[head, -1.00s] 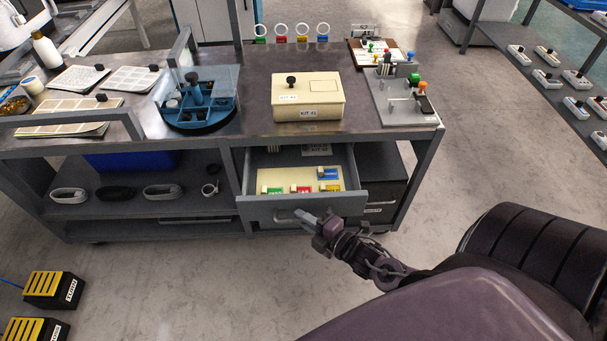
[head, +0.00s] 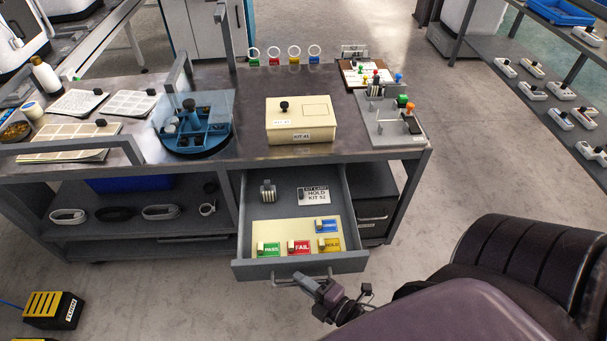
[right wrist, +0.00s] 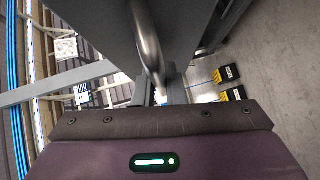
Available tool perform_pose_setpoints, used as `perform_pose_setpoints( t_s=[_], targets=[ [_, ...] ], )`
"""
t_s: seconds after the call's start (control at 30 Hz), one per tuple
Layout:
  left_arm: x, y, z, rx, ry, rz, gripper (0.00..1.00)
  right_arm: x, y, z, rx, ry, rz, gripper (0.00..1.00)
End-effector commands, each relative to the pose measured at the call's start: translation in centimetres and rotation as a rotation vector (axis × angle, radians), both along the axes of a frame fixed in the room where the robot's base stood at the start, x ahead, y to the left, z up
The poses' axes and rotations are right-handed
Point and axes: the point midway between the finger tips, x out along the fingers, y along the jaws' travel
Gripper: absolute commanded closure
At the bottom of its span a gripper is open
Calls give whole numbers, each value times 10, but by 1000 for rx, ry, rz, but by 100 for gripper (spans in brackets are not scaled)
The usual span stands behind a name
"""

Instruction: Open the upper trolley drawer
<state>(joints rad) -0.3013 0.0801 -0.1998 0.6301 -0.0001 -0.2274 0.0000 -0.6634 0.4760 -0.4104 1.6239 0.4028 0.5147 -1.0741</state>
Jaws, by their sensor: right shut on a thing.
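The upper trolley drawer (head: 252,267) is pulled well out from under the worktop in the head view. Its inside shows a cream tray (head: 275,232) with green, red, blue and yellow labelled blocks, a card reading HOLD KIT 52 (head: 314,196) and a small striped block (head: 268,191). My right gripper (head: 304,280) is at the drawer front, shut on its bar handle (head: 283,284). The handle (right wrist: 147,40) also shows close up in the right wrist view; the fingertips are partly hidden there. My left gripper is not in view.
The worktop (head: 255,90) carries a cream KIT 41 box (head: 300,121), a blue round organiser (head: 195,127) and a grey fixture (head: 392,125). A black and yellow pedal box (head: 50,310) stands on the floor at left.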

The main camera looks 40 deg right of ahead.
Motion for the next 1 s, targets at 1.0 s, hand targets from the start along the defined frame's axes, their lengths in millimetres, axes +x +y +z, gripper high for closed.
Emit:
perform_pose_setpoints(
  t_s=[1.0],
  targets=[
    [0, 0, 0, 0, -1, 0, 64, -60, -15, 8, 0, 4, 0, 68]
  ],
)
